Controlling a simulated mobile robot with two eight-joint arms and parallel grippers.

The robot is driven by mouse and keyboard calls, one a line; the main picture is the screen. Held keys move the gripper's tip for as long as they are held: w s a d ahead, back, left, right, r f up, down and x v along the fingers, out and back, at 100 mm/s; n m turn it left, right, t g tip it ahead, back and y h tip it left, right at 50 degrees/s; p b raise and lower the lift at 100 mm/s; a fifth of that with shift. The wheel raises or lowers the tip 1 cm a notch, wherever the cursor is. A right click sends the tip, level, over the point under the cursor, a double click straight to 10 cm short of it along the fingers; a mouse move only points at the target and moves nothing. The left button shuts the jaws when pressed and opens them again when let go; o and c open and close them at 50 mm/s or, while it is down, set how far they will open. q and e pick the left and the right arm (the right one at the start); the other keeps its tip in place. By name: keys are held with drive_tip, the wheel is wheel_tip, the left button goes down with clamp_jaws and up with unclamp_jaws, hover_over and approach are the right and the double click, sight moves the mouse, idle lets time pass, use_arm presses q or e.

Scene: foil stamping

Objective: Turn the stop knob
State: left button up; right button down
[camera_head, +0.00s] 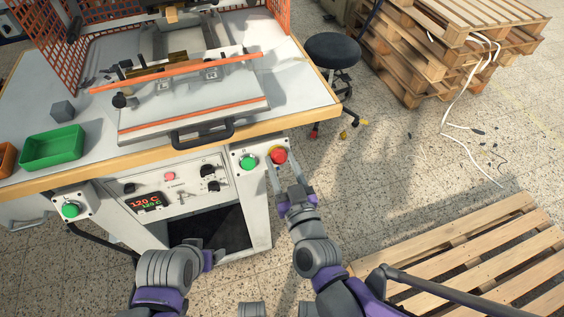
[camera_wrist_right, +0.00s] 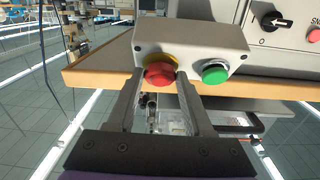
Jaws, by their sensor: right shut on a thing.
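The stop knob (camera_head: 278,156) is a red mushroom button on a yellow base, on the right end of the machine's front control box. In the right wrist view the red knob (camera_wrist_right: 159,73) sits between the two fingertips, its yellow base just behind it. My right gripper (camera_head: 277,170) reaches up to the knob and is shut on it, with one finger at each side (camera_wrist_right: 160,82). My left gripper (camera_head: 207,252) is low in front of the machine's dark opening, away from the knob; its fingers are too unclear to judge.
A green button (camera_head: 248,162) sits close to the left of the stop knob. Dials and a temperature display (camera_head: 149,201) fill the front panel. The wooden table edge (camera_head: 300,118) runs just above. A stool (camera_head: 332,52) and pallets (camera_head: 470,255) stand to the right.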

drive_tip(key=shift+a+r+m+h, duration=0.1)
drive_tip(key=shift+m+h, duration=0.2)
drive_tip(key=shift+m, duration=0.2)
drive_tip(key=shift+m+h+p, duration=0.3)
drive_tip(key=shift+m+p, duration=0.15)
drive_tip(key=shift+m, duration=0.15)
drive_tip(key=shift+a+m+h, duration=0.1)
drive_tip(key=shift+m+h, duration=0.6)
drive_tip(key=shift+m, duration=0.6)
drive_tip(key=shift+a+m+h, duration=0.1)
drive_tip(key=shift+m+h, duration=0.6)
drive_tip(key=shift+m, duration=0.9)
drive_tip(key=shift+c, duration=1.5)
unclamp_jaws()
drive_tip(key=shift+s+p, duration=0.1)
drive_tip(key=shift+p, duration=0.2)
drive_tip(key=s, duration=1)
drive_tip(key=shift+s+d+r+p, duration=0.25)
drive_tip(key=shift+s+r+p, duration=0.1)
drive_tip(key=shift+p, duration=0.1)
